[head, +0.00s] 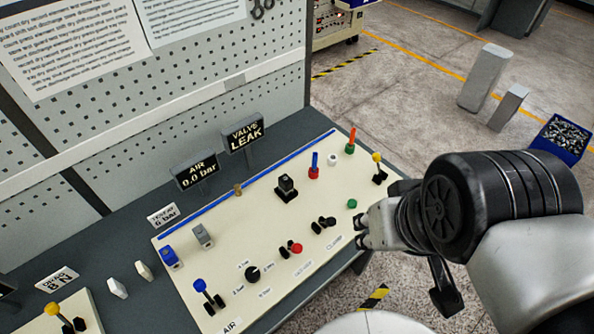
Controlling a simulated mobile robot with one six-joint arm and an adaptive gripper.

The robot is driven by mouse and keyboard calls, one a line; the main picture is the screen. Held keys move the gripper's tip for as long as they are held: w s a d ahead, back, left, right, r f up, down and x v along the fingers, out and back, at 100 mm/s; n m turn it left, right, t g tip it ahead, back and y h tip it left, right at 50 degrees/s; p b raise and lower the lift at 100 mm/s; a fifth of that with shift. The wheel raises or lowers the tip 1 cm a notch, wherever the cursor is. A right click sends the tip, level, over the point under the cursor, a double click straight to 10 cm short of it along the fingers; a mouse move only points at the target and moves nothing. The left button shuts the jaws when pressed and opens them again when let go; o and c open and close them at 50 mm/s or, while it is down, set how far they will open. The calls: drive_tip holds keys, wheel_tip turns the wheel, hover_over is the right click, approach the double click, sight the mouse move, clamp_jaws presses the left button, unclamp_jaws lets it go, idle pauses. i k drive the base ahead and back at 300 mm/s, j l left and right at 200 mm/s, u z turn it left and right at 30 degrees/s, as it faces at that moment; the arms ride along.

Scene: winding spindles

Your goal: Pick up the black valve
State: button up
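A black block-shaped piece (287,188), which looks like the black valve, stands upright on a dark base near the middle of the cream panel (225,265). The panel also bears a round black knob (252,273), so I cannot be fully sure which black part is the valve. My gripper (362,233) is at the panel's right edge, to the right of and apart from the black piece. Its fingers point left and look small and partly overlapped, so their opening is unclear. I see nothing held between them.
Small coloured levers and buttons, including an orange-and-green one (350,141) and a blue-handled one (203,290), crowd the panel. Two black signs, VALVE LEAK (244,132) and AIR (195,171), stand behind it. A pegboard wall (200,90) rises at the back.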

sight(285, 183)
drive_tip(key=i+l+u, duration=0.15)
drive_tip(key=l+u, duration=0.15)
drive_tip(key=i+l+u, duration=0.15)
drive_tip(key=l+u, duration=0.15)
drive_tip(key=i+l+u, duration=0.1)
drive_tip(key=l+u, duration=0.3)
drive_tip(key=u, duration=1.25)
